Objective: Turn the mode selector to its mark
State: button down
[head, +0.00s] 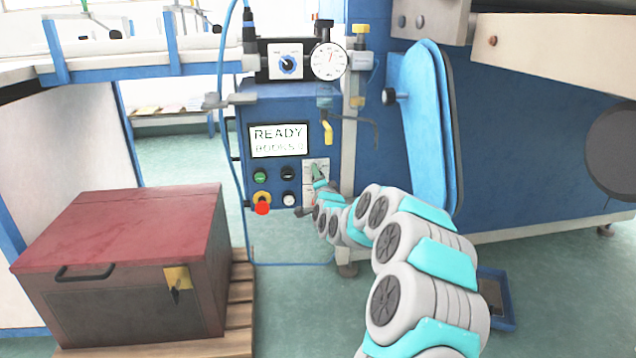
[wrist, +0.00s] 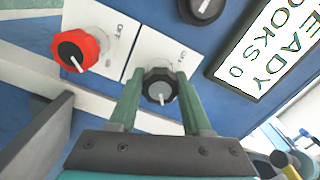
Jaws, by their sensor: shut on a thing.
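In the wrist view, a black selector knob (wrist: 161,87) with a grey face and a white pointer line sits on a white plate (wrist: 178,53). The pointer aims toward the bottom of the picture. Small markings show on the plate above the knob, too small to read. My gripper (wrist: 159,79) is shut on this knob, one finger on each side. In the head view my gripper (head: 318,178) is at the lower right of the blue control panel (head: 240,118), and my arm hides the knob. I cannot read a label naming it the mode selector.
A red knob (wrist: 80,49) with a black centre is beside it on another white plate. A black knob (wrist: 203,9) and a READY display (wrist: 265,48) are nearby. A red emergency button (head: 262,208) is low on the panel. A hooked rod (head: 362,128) sticks out above my gripper.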

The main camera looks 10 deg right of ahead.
jog(key=shift+m, duration=0.6)
jog(key=shift+b, duration=0.3)
jog(key=shift+d, duration=0.1)
jog(key=shift+c, duration=1.7)
grip_release()
jog(key=shift+s, duration=0.15)
jog(key=s+p, duration=0.1)
jog(key=s, duration=0.6)
jog(key=shift+s, duration=0.25)
